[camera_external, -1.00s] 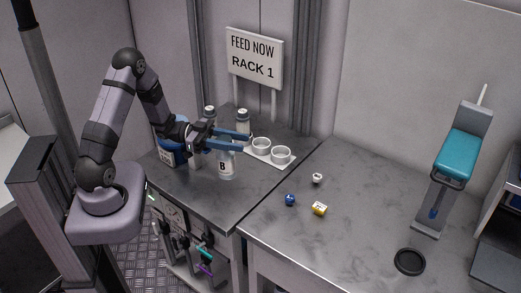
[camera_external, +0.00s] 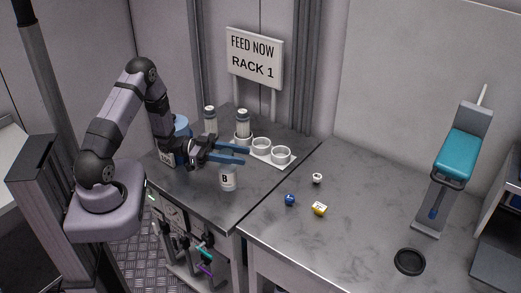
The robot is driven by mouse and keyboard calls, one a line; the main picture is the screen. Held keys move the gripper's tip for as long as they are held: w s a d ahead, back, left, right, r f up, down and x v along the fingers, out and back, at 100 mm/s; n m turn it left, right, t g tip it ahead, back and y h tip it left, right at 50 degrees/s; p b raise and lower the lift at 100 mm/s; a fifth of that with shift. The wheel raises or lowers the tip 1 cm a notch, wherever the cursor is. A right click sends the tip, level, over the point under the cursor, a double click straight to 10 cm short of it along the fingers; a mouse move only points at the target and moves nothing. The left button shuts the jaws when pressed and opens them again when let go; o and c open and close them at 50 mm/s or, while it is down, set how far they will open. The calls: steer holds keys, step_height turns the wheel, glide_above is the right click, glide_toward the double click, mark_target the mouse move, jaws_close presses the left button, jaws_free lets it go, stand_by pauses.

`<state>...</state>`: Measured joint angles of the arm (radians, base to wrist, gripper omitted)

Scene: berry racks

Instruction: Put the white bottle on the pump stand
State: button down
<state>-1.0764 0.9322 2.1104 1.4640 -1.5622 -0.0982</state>
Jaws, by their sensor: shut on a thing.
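The white bottle (camera_external: 228,180), marked B, is upright over the front part of the left bench. My gripper (camera_external: 236,156), with blue fingers, is shut on its upper part, and the fingers hide its top. I cannot tell whether the bottle's base touches the bench. A tall stand with a teal head (camera_external: 460,146) is at the right on the other bench, apparently the pump stand. Its foot (camera_external: 427,229) is flat and grey. My gripper is far to the left of it.
Two other bottles (camera_external: 210,120) (camera_external: 243,122) stand at the back of the left bench, by a white rack (camera_external: 262,154) with round cups. Blue (camera_external: 290,200), yellow (camera_external: 319,209) and white (camera_external: 317,178) small pieces and a black ring (camera_external: 410,262) lie on the right bench.

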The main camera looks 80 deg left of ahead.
steer(key=shift+f+p, duration=0.4)
steer(key=shift+f, duration=1.8)
steer(key=c, duration=1.2)
jaws_free()
steer(key=b, duration=0.4)
glide_toward(234, 165)
steer(key=shift+s+a, duration=0.2)
steer(key=shift+o, duration=0.6)
